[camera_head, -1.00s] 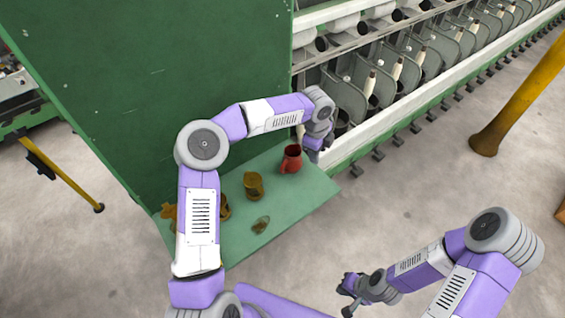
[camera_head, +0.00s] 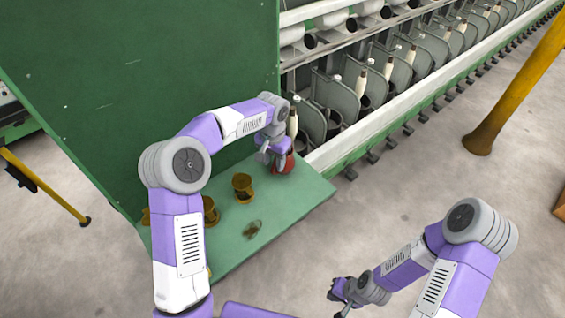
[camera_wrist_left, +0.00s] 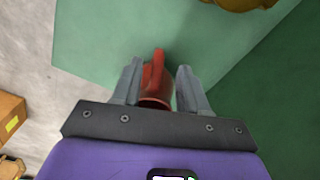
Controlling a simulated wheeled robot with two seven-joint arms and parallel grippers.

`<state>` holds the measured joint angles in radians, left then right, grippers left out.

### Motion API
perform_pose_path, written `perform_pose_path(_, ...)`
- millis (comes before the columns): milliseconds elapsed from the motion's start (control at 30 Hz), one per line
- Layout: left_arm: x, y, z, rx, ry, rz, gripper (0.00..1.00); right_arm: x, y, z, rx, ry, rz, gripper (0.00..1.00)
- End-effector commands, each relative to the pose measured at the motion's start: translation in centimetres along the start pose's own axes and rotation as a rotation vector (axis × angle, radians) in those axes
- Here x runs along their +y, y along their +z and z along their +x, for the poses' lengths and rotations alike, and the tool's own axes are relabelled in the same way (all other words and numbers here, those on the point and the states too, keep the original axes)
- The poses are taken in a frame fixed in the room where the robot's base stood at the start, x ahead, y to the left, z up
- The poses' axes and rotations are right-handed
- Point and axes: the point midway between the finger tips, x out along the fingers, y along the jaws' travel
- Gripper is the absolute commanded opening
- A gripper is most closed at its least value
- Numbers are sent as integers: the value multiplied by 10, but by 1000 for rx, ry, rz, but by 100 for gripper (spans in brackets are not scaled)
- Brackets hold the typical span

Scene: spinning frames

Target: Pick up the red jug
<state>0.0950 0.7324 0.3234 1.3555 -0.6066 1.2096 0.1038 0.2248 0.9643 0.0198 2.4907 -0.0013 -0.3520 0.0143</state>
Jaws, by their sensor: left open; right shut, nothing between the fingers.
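The red jug (camera_head: 284,164) stands on the green shelf near its back right corner, partly hidden by my left gripper in the head view. My left gripper (camera_head: 270,156) is open at the jug. In the left wrist view the jug (camera_wrist_left: 156,92) shows between the two open fingers of my left gripper (camera_wrist_left: 158,78), with its handle pointing away from the wrist. I cannot tell whether the fingers touch it. My right gripper (camera_head: 338,298) is shut and empty, low in the head view, away from the shelf.
The green shelf (camera_head: 290,207) also holds a brown pot (camera_head: 243,186), another brown vessel (camera_head: 211,211) and a small greenish-brown item (camera_head: 252,229). A tall green panel (camera_head: 150,90) rises behind the shelf. The spinning frame (camera_head: 400,110) runs to the right. The shelf's front right is clear.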

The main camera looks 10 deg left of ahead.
Motion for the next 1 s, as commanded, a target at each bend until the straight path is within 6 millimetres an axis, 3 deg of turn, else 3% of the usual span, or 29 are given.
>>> perform_pose_path(200, 3, 4, 33, -3, 1, 2, 43, 0, 0, -1, 0, 0, 0, 0)
perform_pose_path(533, 4, 3, 40, 0, 0, 3, 43, 0, 0, -1, 0, 0, 0, 0)
perform_pose_path(800, 4, 3, 40, 0, 0, 3, 2, 0, 0, -1, 0, 0, 0, 0)
perform_pose_path(1000, 4, 3, 40, 0, 0, 3, 0, 0, 0, -1, 0, 0, 0, 0)
